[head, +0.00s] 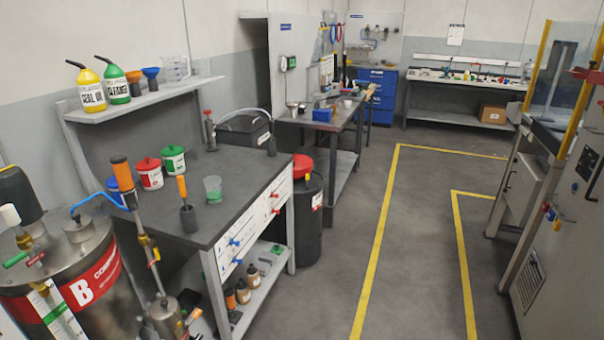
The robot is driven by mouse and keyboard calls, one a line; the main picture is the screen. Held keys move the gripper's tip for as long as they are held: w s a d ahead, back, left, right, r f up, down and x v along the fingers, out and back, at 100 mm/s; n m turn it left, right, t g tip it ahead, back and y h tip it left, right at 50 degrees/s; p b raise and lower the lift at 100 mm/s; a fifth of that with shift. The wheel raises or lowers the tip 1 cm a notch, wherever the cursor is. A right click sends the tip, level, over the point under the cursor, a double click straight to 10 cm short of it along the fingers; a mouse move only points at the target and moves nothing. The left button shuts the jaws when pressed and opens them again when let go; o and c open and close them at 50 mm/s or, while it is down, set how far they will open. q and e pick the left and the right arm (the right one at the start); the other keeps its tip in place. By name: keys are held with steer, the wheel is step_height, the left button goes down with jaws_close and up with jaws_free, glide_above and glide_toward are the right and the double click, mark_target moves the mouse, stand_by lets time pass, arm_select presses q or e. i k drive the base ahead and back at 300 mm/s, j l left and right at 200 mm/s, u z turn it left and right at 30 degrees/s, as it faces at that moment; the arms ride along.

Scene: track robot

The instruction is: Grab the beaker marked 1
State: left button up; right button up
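A small translucent beaker with a green tint (213,188) stands upright on the dark top of the workbench (232,198). It is near the middle of the bench, to the right of the red and green lidded cans. Any number on it is too small to read. Clear containers (175,68) stand on the shelf above the bench, and their markings cannot be read either. Neither of my grippers is in view.
A red can (149,174), a green can (174,160) and an orange-handled tool (185,205) stand near the beaker. A metal drum marked B (85,280) is at front left. A black bin (308,215) stands past the bench. Yellow-lined floor (420,240) is clear.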

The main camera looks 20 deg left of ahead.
mark_target(213, 184)
steer(key=i+l, duration=0.1)
steer(key=i, duration=0.35)
steer(key=i+u, duration=0.15)
steer(key=i, duration=0.3)
steer(key=i+l, duration=0.2)
steer(key=i, duration=0.25)
steer(key=u, duration=0.05)
